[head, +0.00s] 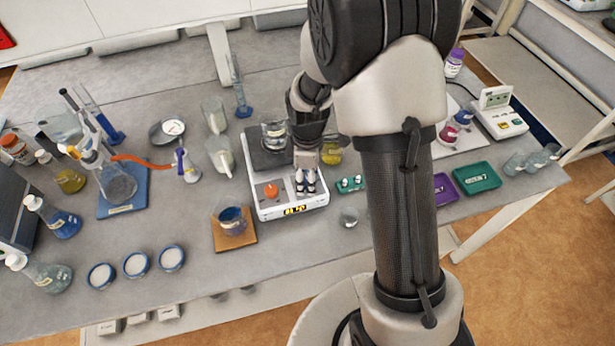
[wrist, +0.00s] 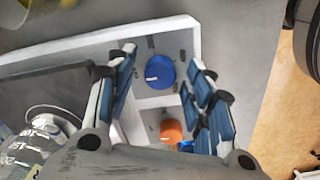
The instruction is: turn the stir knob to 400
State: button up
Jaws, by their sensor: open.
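The white hotplate stirrer (head: 262,205) stands near the table's front middle, with a dark top plate. An orange knob (head: 271,190) is on its panel, left of my gripper (head: 306,188). In the wrist view, a blue knob (wrist: 160,72) with a white mark lies between my open fingers, apart from both. The orange knob (wrist: 172,131) is below it in that view. Small markings surround the knobs but are too small to read, so I cannot tell from lettering which is stir. A lit yellow display (head: 298,209) is on the front; its digits are unclear.
A glass beaker (head: 274,136) sits on the dark plate. A beaker of blue liquid (head: 232,218) stands on a brown mat at the left front. Green and purple trays (head: 477,178) lie farther right.

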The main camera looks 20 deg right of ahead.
jog(key=shift+c, duration=0.5)
jog(key=c, duration=1)
